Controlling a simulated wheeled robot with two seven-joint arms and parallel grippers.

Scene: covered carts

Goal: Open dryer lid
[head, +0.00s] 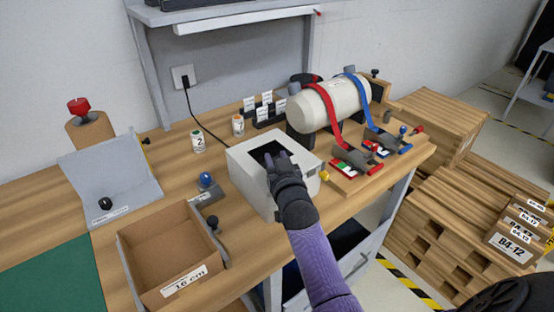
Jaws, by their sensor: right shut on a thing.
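The dryer (244,184) is a light grey box on the wooden workbench, with a dark square patch (262,150) on its top. I cannot tell whether that patch is an opening or part of the lid. My right gripper (276,162), dark with a purple arm behind it, reaches over the front of the box. Its fingers are at the edge of the dark patch, shut on what seems to be the dryer lid. The hand hides the gripped part and some of the top. My left gripper is not in view.
A cardboard box (123,250) stands at front left. A blue-knobbed device (206,181) and a white jar (197,141) are left of the dryer. A power cable (188,101) runs behind.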

